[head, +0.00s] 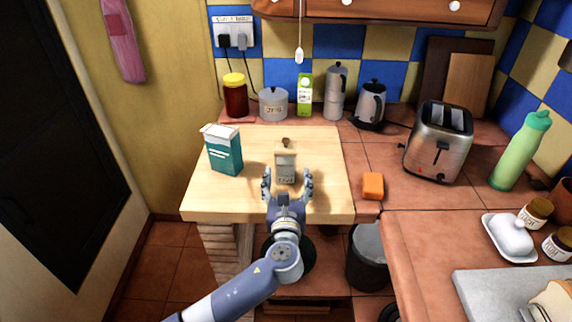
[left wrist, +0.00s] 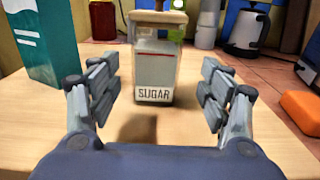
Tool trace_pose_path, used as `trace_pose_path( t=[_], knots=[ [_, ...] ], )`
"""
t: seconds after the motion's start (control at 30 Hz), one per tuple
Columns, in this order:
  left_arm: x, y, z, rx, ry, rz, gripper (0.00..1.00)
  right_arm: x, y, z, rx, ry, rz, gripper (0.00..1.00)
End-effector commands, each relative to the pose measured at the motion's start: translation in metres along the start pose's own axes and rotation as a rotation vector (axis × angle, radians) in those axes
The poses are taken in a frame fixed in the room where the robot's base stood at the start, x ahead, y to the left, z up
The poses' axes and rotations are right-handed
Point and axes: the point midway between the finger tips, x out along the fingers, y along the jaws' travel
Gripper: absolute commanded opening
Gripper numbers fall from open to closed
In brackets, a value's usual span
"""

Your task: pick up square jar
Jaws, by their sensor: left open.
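The square jar (head: 286,163) stands upright on the light wooden board, with a pale body, a lid with a dark knob and a label. In the left wrist view the jar (left wrist: 155,62) shows a "SUGAR" label and sits ahead, between and beyond the fingertips. My left gripper (head: 287,186) is open on the near side of the jar, with its fingers spread to either side. The fingers (left wrist: 158,95) look apart from the jar, and nothing is held. My right gripper is not in view.
A teal carton (head: 225,152) stands left of the jar. An orange sponge (head: 373,186) lies to the right. Behind are a red jar (head: 236,97), a grey pot (head: 273,104), a green carton (head: 304,96) and a moka pot (head: 335,92). The wooden board (head: 325,200) is otherwise clear.

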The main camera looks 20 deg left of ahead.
Motion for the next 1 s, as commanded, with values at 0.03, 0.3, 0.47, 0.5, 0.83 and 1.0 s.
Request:
trace_pose_path(
  t=[0.03, 0.3, 0.47, 0.5, 0.83, 1.0],
  knots=[
    [0.005, 0.000, 0.001, -0.001, -0.001, 0.000, 0.72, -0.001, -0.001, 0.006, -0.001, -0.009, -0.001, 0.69],
    [0.032, 0.004, 0.001, 0.000, 0.000, 0.001, 0.72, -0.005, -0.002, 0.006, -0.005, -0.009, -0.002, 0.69],
    [0.053, 0.005, 0.000, -0.001, 0.000, 0.000, 0.72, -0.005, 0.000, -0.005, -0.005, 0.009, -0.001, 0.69],
    [0.056, 0.005, -0.001, -0.002, 0.001, 0.001, 0.72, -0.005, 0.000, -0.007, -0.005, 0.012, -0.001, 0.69],
    [0.061, 0.005, -0.001, -0.003, 0.001, -0.001, 0.69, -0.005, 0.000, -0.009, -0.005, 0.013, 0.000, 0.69],
    [0.061, 0.005, -0.001, -0.003, 0.001, -0.001, 0.31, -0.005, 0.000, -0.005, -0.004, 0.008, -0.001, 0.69]
  ],
)
